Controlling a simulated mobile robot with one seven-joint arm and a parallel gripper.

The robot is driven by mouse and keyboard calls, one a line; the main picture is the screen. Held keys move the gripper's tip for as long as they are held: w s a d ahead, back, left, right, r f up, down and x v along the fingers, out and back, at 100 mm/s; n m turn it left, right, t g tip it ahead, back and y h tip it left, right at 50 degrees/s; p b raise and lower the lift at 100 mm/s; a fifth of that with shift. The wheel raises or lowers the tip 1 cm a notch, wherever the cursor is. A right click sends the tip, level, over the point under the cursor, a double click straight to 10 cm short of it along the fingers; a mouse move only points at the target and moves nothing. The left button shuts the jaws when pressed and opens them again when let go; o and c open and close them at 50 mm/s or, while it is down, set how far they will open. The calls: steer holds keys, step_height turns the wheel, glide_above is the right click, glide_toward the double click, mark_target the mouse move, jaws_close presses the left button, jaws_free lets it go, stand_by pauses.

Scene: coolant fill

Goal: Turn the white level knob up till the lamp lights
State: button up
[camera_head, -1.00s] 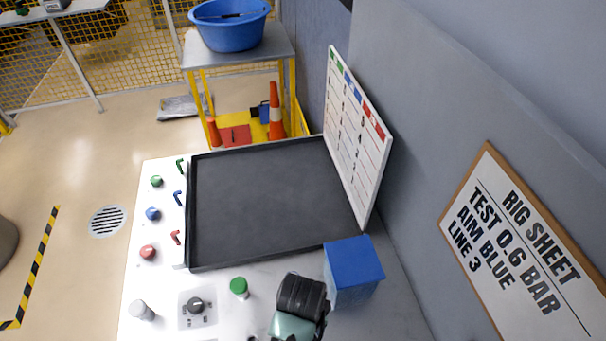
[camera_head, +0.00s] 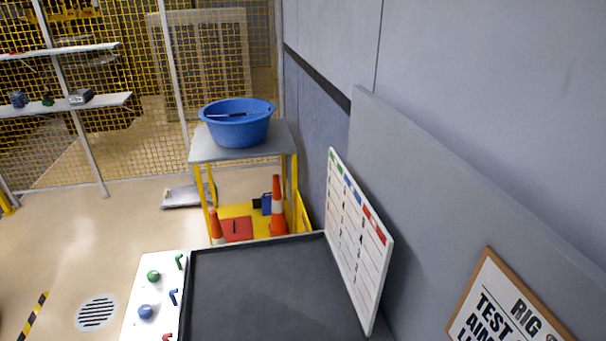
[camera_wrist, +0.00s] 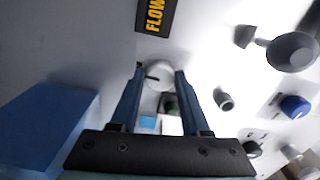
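In the wrist view, a round white knob (camera_wrist: 158,74) with a dark pointer mark sits on the pale panel, seen between my fingertips. I take it for the level knob; no label reading "level" is legible. My gripper (camera_wrist: 159,70) is open, with one finger on each side of the knob and a small gap to each. I cannot tell how far the tips are from the panel. A small dark green part (camera_wrist: 168,104) shows between the fingers; I cannot tell if it is a lamp. The head view shows neither gripper nor white knob.
In the wrist view, a blue box (camera_wrist: 45,125) is at left, a FLOW label (camera_wrist: 154,15) at the top, and a grey knob (camera_wrist: 292,51) and blue knob (camera_wrist: 295,106) at right. The head view shows a black tray (camera_head: 265,290) and a tilted whiteboard (camera_head: 355,240).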

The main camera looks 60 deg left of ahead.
jaws_close()
steer(key=shift+m, duration=0.3)
steer(key=shift+r+m+p, duration=0.15)
steer(key=shift+m+p, duration=0.7)
steer(key=shift+m, duration=0.05)
steer(key=shift+m+p, duration=0.9)
steer(key=shift+m, duration=1)
steer(key=o, duration=0.8)
jaws_free()
